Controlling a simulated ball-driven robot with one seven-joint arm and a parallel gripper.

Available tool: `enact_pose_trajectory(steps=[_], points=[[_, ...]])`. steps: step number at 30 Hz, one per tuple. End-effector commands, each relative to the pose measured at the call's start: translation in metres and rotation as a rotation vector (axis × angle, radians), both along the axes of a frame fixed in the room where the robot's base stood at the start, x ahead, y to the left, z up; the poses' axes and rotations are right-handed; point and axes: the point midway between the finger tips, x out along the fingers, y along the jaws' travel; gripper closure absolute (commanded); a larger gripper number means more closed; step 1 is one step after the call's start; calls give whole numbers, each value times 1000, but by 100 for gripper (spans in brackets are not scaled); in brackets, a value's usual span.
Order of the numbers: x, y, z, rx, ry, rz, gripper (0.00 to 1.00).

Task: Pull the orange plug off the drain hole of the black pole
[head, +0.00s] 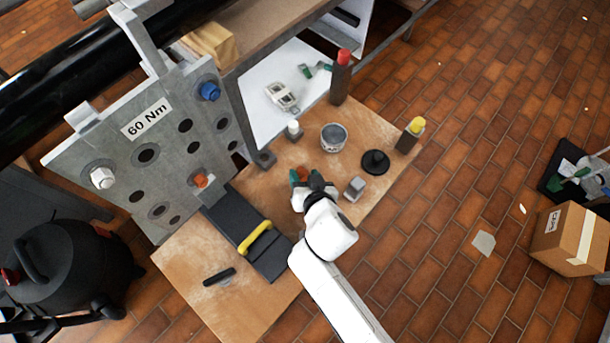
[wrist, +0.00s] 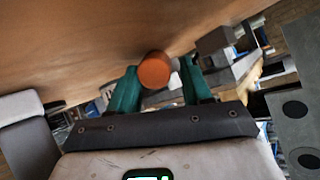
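The black pole (head: 60,88) runs across the upper left in the head view, behind a grey flange plate (head: 172,118) marked "60 Nm". No orange plug shows on the visible part of the pole. An orange piece (head: 201,181) sits at the plate's lower right edge. My gripper (head: 304,177) is over the wooden board, well right of the plate. Its two teal fingers (wrist: 160,85) are apart in the wrist view. A round orange piece (wrist: 154,70) shows between them, close to the left finger, with a gap on the right. Whether this is the plug is unclear.
The wooden board (head: 190,265) carries a dark pad with a yellow handle (head: 255,237), a tin (head: 334,137), a black knobbed disc (head: 376,162), a grey block (head: 355,187) and red-capped (head: 341,80) and yellow-capped (head: 409,137) posts.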

Motion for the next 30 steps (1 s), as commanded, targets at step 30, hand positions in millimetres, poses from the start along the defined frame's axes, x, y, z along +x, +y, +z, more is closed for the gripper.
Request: enact_pose_trajectory(steps=[30], points=[[-69,-29,51,0,0,0,36]])
